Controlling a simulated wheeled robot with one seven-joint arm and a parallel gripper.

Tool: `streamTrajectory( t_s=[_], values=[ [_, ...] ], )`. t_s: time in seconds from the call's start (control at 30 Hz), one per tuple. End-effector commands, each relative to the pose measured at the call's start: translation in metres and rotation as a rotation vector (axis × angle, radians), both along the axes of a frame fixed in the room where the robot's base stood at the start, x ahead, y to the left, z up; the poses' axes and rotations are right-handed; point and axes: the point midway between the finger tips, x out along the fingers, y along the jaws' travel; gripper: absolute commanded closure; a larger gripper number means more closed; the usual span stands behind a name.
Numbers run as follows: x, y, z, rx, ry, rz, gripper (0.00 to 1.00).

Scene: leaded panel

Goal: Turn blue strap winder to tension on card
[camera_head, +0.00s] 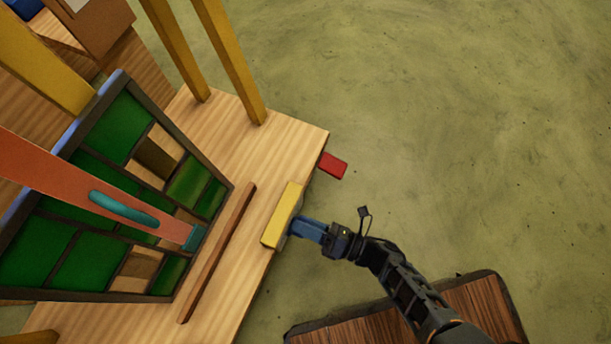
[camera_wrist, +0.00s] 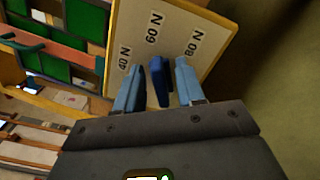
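The blue winder handle (camera_wrist: 159,80) stands in the wrist view between the two light blue fingers of my gripper (camera_wrist: 158,84). The fingers are apart, with a gap on each side of the handle. Behind it is the card (camera_wrist: 126,28), a pale plate with a yellow edge marked 40 N, 60 N and 80 N. The handle's far end appears just below the 60 N label; its pivot is hidden. In the head view my gripper (camera_head: 308,231) is at the yellow block (camera_head: 282,215) on the bench edge.
An orange band (camera_head: 60,172) with a teal oval crosses the panel. A brown wooden strip (camera_head: 218,252) lies on the bench (camera_head: 290,135). A red block (camera_head: 333,165) sticks out at its edge. Yellow posts (camera_head: 230,60) rise behind. A dark wooden top (camera_head: 485,297) is under my arm. Floor at right is clear.

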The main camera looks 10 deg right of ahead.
Motion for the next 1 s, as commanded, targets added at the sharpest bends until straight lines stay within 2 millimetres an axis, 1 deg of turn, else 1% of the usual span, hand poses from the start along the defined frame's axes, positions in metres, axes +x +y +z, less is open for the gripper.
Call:
streamTrajectory(
  t_s=[0.27,0.67,1.0],
  values=[
    [0.0013,0.0016,0.0003,0.000,0.000,-0.001,0.62],
    [0.0011,0.0013,0.0001,0.000,0.001,-0.001,0.99],
    [0.0010,0.0011,-0.0003,0.019,0.025,-0.001,1.00]
  ],
)
